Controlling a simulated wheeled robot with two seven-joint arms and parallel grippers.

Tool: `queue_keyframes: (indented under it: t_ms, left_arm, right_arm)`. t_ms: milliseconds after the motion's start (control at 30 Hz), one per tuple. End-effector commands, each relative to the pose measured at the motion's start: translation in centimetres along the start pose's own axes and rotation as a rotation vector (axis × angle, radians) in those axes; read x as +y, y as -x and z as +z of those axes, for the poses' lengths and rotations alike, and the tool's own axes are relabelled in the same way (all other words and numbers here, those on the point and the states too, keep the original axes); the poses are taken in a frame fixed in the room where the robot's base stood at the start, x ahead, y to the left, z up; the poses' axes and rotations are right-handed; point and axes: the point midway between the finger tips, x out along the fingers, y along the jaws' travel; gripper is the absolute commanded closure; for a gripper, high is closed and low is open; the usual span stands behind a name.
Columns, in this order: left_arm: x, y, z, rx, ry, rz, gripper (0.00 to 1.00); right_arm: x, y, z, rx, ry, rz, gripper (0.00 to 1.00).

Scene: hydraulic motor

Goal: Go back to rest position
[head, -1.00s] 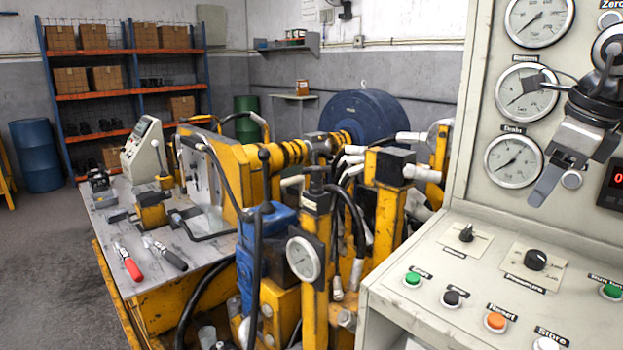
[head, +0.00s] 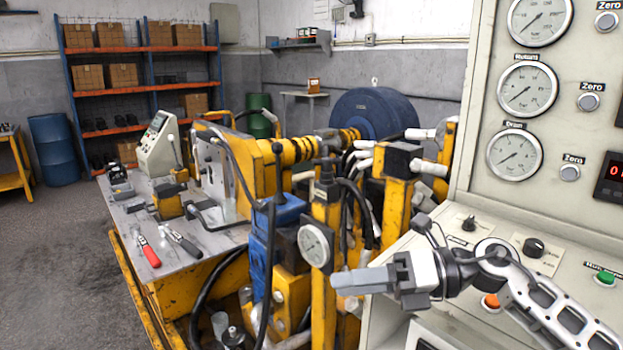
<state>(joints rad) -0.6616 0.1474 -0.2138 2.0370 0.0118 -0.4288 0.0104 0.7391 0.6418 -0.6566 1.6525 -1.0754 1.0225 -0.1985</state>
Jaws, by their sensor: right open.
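My right gripper (head: 358,281) is in the lower right of the head view, with its arm coming in from the right edge. It points left, in front of the control panel's sloped desk (head: 395,247), and its fingers are open with nothing held. The gripper and arm cover part of the desk and several of its buttons. A black knob (head: 533,247), an orange button (head: 491,301) and a green button (head: 605,278) still show. My left gripper is not in view.
Gauges with Zero buttons (head: 588,102) are on the upright panel. The yellow hydraulic rig with a dial gauge (head: 314,245) stands left of the desk. Red-handled (head: 148,252) and black-handled tools lie on the metal table (head: 203,240). Floor at the far left is clear.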

Motion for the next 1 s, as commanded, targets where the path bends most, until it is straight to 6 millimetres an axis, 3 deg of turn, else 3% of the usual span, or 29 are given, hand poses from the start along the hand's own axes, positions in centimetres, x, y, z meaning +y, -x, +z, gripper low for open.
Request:
queue_keyframes:
  t_ms: [67,167,267,333,433,500,600,700,800,900,1000]
  left_arm:
    - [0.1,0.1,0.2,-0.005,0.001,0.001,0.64]
    - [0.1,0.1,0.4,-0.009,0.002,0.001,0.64]
    - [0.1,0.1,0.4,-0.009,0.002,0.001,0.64]
    - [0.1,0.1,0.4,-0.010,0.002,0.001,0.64]
    - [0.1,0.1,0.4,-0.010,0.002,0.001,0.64]
    - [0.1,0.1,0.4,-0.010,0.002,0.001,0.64]
    - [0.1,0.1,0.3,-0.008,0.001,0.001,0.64]
    - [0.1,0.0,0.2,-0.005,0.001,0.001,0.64]
    - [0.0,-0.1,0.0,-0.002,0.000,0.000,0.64]
    - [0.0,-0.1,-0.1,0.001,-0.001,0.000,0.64]
    - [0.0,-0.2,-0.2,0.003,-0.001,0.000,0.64]
  right_arm:
    - [0.5,-1.9,-1.3,-0.176,-0.208,0.149,0.45]
    - [-0.1,-2.4,-2.1,-0.414,-0.499,0.288,0.45]
    - [-2.4,-1.4,-3.6,-0.658,-0.824,0.378,0.45]
    - [-4.9,-0.3,-5.8,-0.828,-1.065,0.412,0.45]
    - [-8.9,1.4,-10.9,-1.068,-1.428,0.417,0.45]
    - [-11.3,2.4,-15.6,-1.222,-1.674,0.396,0.45]
    - [-13.3,3.4,-22.1,-1.392,-1.962,0.344,0.45]
    - [-13.9,3.8,-27.7,-1.514,-2.179,0.284,0.45]
    - [-13.8,4.0,-31.5,-1.590,-2.323,0.237,0.45]
    - [-13.6,4.1,-33.5,-1.628,-2.398,0.208,0.45]
    - [-13.6,4.1,-34.1,-1.639,-2.423,0.199,0.45]
